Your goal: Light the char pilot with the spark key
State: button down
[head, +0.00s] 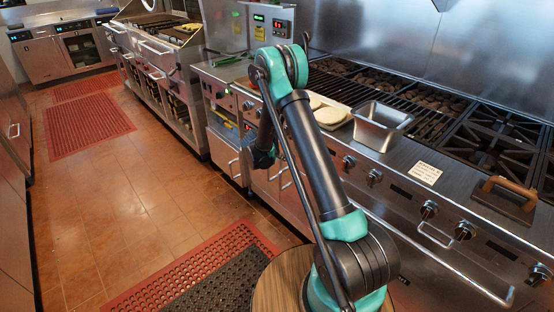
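The char grill (425,97) runs along the back right of the counter, with long dark grates over dark lumps. Several knobs line its front panel; one knob (348,162) is just right of my arm. No pilot or flame can be made out. I cannot pick out a spark key in this view. My upper arm rises across the middle, and the forearm goes down behind it. My gripper (263,158) seems to be the dark end low in front of the cabinet, partly hidden by the arm; its fingers are too small and dark to read.
A steel pan (382,125) and a tray with pale rounds (328,112) stand on the front ledge. A label card (425,173) and a wooden-handled press (511,190) lie further right. A front rail (440,262) sticks out. The tiled floor at left is clear except for mats (88,125).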

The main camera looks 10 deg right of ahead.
jog(key=shift+w+d, duration=0.55)
jog(key=shift+d, duration=0.15)
